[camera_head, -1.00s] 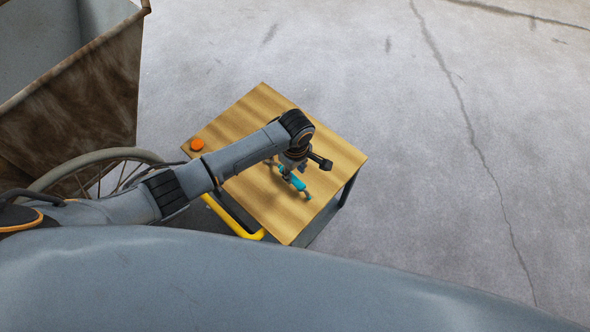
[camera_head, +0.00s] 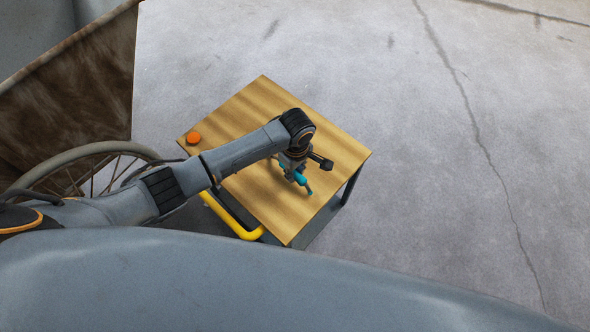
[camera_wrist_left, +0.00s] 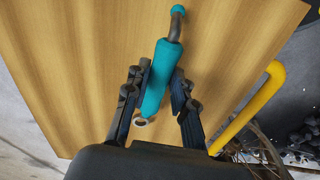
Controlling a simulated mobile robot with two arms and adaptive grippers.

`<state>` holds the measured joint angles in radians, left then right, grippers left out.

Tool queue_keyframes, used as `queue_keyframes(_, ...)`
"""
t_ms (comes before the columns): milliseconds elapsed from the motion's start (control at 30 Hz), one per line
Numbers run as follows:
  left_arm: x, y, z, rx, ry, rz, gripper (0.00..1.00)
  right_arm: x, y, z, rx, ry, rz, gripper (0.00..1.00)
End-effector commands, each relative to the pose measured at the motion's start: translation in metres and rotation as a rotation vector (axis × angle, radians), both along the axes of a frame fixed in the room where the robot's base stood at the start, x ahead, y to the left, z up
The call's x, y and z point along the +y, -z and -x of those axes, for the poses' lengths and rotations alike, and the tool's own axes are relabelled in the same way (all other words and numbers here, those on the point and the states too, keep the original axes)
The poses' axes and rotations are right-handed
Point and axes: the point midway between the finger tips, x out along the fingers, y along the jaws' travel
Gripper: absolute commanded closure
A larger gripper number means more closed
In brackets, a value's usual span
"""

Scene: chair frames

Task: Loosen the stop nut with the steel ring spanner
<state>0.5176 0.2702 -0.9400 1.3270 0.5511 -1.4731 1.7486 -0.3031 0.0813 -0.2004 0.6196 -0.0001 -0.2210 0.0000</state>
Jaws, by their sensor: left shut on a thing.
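My left gripper (camera_head: 294,166) is over the wooden top of a small cart, seen in the head view. In the left wrist view its two fingers (camera_wrist_left: 160,80) are closed around the teal handle of a tool (camera_wrist_left: 158,88). The tool has a bent grey shaft with a teal tip at the far end and a small pale ring by its near end. I cannot tell whether it is the steel ring spanner. The tool also shows in the head view (camera_head: 303,181), partly hidden by the gripper. I cannot make out a stop nut. My right gripper is out of view.
The cart's wooden top (camera_head: 240,120) is mostly bare, with an orange round thing (camera_head: 193,137) at its left corner. A yellow handle (camera_head: 232,218) runs along its near side. A rusty bin (camera_head: 70,90) and a spoked wheel (camera_head: 95,170) stand at left. The concrete floor at right is clear.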

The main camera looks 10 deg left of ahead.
Motion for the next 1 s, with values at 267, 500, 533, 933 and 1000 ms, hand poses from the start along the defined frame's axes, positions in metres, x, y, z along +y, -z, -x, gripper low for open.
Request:
queue_keyframes(267,0.000,-0.028,0.000,-0.001,0.000,0.001,1.00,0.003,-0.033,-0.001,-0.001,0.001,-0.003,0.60)
queue_keyframes(500,0.000,-0.046,0.000,0.001,0.000,0.001,1.00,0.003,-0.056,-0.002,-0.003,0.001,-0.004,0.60)
queue_keyframes(533,0.000,-0.047,0.000,0.001,0.000,0.001,1.00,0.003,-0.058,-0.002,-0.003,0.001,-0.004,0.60)
queue_keyframes(933,0.003,-0.048,0.001,-0.002,0.013,0.002,1.00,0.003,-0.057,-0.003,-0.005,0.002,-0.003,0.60)
queue_keyframes(1000,0.008,-0.054,0.003,-0.005,0.046,0.006,1.00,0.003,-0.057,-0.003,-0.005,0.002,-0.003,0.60)
